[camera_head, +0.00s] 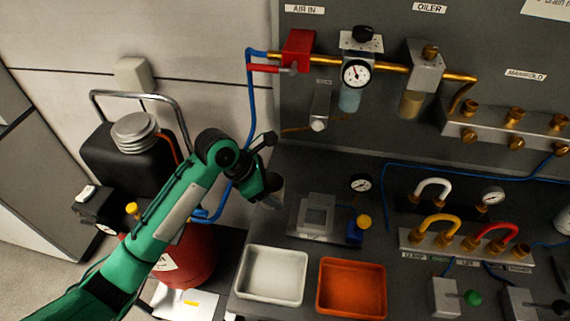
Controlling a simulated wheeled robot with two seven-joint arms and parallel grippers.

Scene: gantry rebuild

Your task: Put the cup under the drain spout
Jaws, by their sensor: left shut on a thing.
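My left gripper (264,187), at the end of the green arm, is shut on a small grey cup (274,193). The cup is held near the left edge of the dark bench, and the gripper partly hides it. Up and right of the cup, a thin brownish tube (300,130) runs along the panel under the filter (350,98); I cannot tell whether its end is the drain spout. The cup is apart from this tube, lower and to its left. My right gripper is not in view.
A white tray (272,299) and an orange tray (351,311) lie at the bench front. A silver fixture (312,216) stands right of the cup. A blue hose (250,110) hangs behind my arm. The compressor (125,160) stands left.

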